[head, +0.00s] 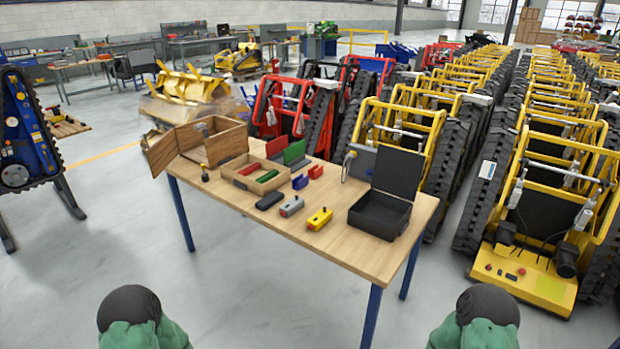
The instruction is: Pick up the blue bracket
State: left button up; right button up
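The blue bracket (300,182) is a small blue piece on the wooden table (385,262), near the middle of the tabletop. A similar red bracket (316,171) sits just behind it to the right. Neither of my grippers shows in the head view. Only rounded green and dark parts of my arms show at the bottom edge, well short of the table. Nothing is seen touching the blue bracket.
A wooden tray (236,180) with red and green pieces lies left of the bracket, beside an open wooden box (215,145). An open black case (378,215) stands right. Tracked carriers crowd behind; floor in front is clear.

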aim_at(300, 182)
jog(key=i+j+u, duration=0.1)
jog(key=i+j, duration=0.15)
jog(key=i, duration=0.15)
jog(key=i+j, duration=0.25)
jog(key=i+j+u, duration=0.15)
jog(key=i, duration=0.35)
jog(key=i+j, duration=0.25)
jog(key=i, duration=0.15)
jog(key=j+u, duration=0.05)
